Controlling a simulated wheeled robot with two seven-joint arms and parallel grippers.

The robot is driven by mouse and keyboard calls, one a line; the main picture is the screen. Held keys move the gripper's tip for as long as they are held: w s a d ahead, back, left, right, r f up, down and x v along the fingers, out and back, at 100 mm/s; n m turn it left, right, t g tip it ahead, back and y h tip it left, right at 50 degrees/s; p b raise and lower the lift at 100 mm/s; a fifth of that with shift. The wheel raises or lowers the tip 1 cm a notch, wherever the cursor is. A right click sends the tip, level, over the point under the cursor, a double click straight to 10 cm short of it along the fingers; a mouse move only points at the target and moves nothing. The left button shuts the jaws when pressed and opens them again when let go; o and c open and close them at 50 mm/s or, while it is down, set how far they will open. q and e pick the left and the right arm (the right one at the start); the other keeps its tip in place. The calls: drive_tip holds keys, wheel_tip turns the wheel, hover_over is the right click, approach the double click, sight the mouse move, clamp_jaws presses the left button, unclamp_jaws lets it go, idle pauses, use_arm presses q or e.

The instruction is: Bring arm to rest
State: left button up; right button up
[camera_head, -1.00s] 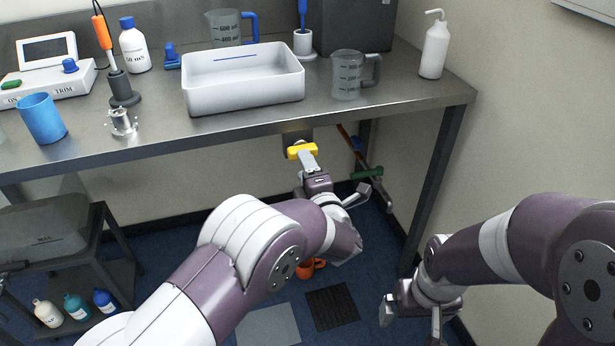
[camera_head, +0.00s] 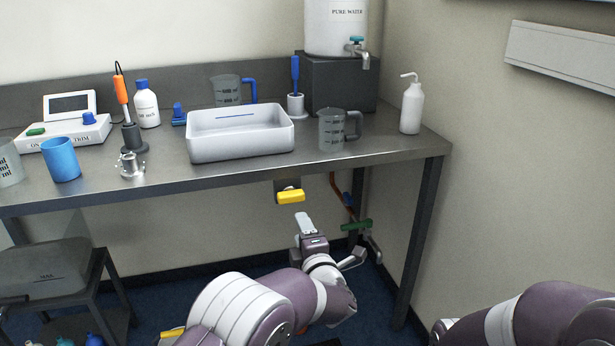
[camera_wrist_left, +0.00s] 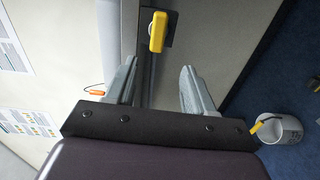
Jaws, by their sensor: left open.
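My left gripper (camera_head: 331,240) is below the front edge of the bench, with its fingers apart and nothing between them. In the left wrist view both fingers (camera_wrist_left: 160,88) stand wide open.
The metal bench (camera_head: 240,172) carries a white tray (camera_head: 240,145), a clear jug (camera_head: 331,132), a blue cup (camera_head: 61,160) and a wash bottle (camera_head: 411,106). A green handle (camera_head: 357,224) on piping and a bench leg (camera_head: 418,240) are right of my left gripper.

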use_arm(q)
drive_tip(key=s+d+f+m+g+h, duration=0.2)
drive_tip(key=s+f+m+g+h, duration=0.15)
drive_tip(key=f+m, duration=0.3)
drive_tip(key=s+d+f+m+g+h, duration=0.3)
drive_tip(key=s+f+m+h, duration=0.15)
drive_tip(key=m, duration=0.35)
drive_tip(key=s+a+m+g+y, duration=0.1)
drive_tip(key=s+a+m+g, duration=0.35)
drive_tip(key=s+a, duration=0.65)
drive_tip(key=s+a+m+g+y, duration=0.25)
drive_tip(key=s+a+g, duration=0.25)
drive_tip(key=s+a, duration=0.65)
wheel_tip(320, 180, up, 28)
drive_tip(key=s+d+p, duration=0.1)
drive_tip(key=p, duration=2.6)
drive_tip(key=shift+s+d+h, duration=0.25)
drive_tip(key=shift+s+h, duration=0.1)
drive_tip(key=shift+f, duration=0.1)
